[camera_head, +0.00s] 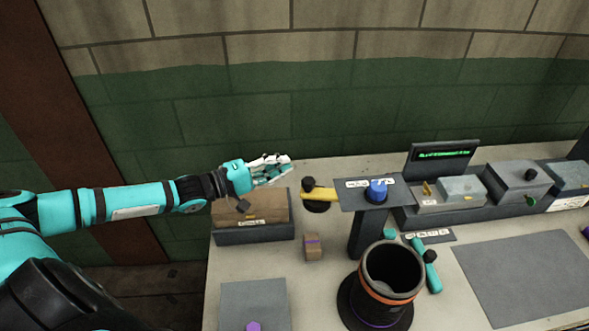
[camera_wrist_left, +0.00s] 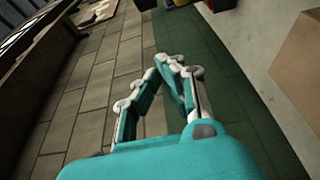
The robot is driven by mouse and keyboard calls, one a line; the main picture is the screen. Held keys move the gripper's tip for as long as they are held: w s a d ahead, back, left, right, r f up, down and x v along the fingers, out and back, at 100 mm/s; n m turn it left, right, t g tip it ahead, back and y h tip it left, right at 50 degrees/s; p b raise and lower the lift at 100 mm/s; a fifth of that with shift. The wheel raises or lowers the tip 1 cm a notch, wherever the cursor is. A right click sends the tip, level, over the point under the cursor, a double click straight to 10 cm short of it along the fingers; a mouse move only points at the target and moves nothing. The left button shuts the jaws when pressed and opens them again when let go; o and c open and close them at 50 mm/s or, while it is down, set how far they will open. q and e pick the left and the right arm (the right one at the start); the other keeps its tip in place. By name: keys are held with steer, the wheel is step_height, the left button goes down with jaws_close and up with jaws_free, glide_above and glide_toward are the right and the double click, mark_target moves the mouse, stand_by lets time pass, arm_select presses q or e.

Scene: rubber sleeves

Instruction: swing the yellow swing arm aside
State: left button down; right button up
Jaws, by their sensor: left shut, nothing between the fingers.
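The yellow swing arm (camera_head: 321,194) is a short flat bar to the left of a raised grey plate (camera_head: 362,199) with a blue knob (camera_head: 377,190). A black knob (camera_head: 308,184) sits at its left end, and a dark round part (camera_head: 317,206) shows below it. My left gripper (camera_head: 285,168) is shut and empty. It is above the back edge of the table, up and left of the swing arm and apart from it. In the left wrist view the fingertips (camera_wrist_left: 165,60) meet, and the swing arm is not seen there. My right gripper is not in view.
A box with a brown top (camera_head: 235,237) stands below my left gripper. A small brown block (camera_head: 313,248), a dark cup with an orange band (camera_head: 392,272) and a teal tool (camera_head: 429,270) are in front. Grey devices (camera_head: 461,190) line the back right. A brick wall rises behind.

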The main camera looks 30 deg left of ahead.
arm_select(q)
steer(key=d+p, duration=0.3)
steer(key=d, duration=0.1)
steer(key=shift+d+p, duration=0.25)
steer(key=shift+p, duration=0.15)
stand_by(0.4)
steer(key=shift+s+d, duration=0.25)
steer(key=shift+s, duration=0.3)
steer(key=shift+s+d, duration=0.2)
steer(key=shift+s, duration=0.35)
steer(key=shift+a, duration=0.1)
